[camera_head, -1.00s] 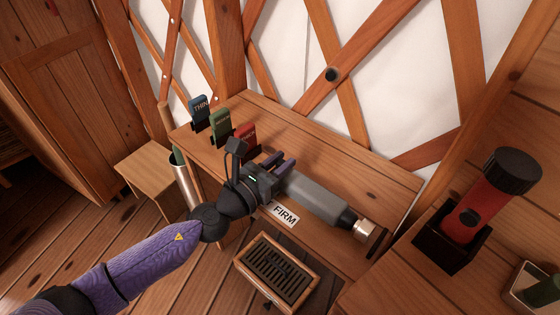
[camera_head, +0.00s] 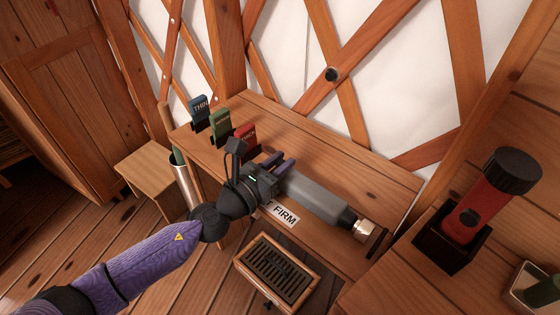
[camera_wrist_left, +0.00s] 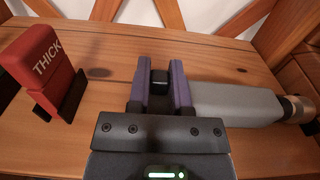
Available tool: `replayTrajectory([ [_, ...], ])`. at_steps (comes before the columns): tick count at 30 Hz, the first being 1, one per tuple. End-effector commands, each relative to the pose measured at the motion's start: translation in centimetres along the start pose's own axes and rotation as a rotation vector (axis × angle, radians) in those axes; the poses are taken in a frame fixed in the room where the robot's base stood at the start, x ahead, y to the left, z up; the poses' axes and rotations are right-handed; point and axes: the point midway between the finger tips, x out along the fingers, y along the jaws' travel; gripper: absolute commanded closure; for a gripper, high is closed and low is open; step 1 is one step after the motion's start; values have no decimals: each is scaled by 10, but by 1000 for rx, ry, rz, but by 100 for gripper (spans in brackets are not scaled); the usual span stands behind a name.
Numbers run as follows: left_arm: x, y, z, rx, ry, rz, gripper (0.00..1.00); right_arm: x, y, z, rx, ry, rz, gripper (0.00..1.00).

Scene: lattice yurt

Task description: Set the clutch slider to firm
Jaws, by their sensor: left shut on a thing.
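My left gripper (camera_head: 278,163) is shut on a small dark block, which looks like the slider (camera_wrist_left: 159,80) and shows between the purple fingers in the left wrist view. A grey cylinder (camera_head: 313,197) with a black neck and a pale metal end lies on the wooden bench (camera_head: 365,186), just right of the fingers. A white label reading FIRM (camera_head: 284,215) is on the bench's front, below the cylinder and right of the gripper. The gripper body hides the slider in the head view and part of the label. My right gripper is not in view.
THIN (camera_head: 199,108), green (camera_head: 221,122) and red THICK (camera_head: 245,136) tabs stand in holders at the bench's back left. A slatted box (camera_head: 276,270) lies in front. A red canister with a black cap (camera_head: 484,198) stands at right. A low stool (camera_head: 150,170) is at left.

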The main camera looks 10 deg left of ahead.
Motion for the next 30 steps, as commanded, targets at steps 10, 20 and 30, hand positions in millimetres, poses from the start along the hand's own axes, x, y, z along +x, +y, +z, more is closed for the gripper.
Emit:
replayTrajectory([
  [10, 0, 0, 0, 0, 1, 0, 100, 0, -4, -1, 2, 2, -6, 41],
  [20, 0, -25, 0, 0, 2, -1, 100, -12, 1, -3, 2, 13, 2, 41],
  [30, 0, -24, 0, 0, 1, -1, 38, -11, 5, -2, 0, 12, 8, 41],
])
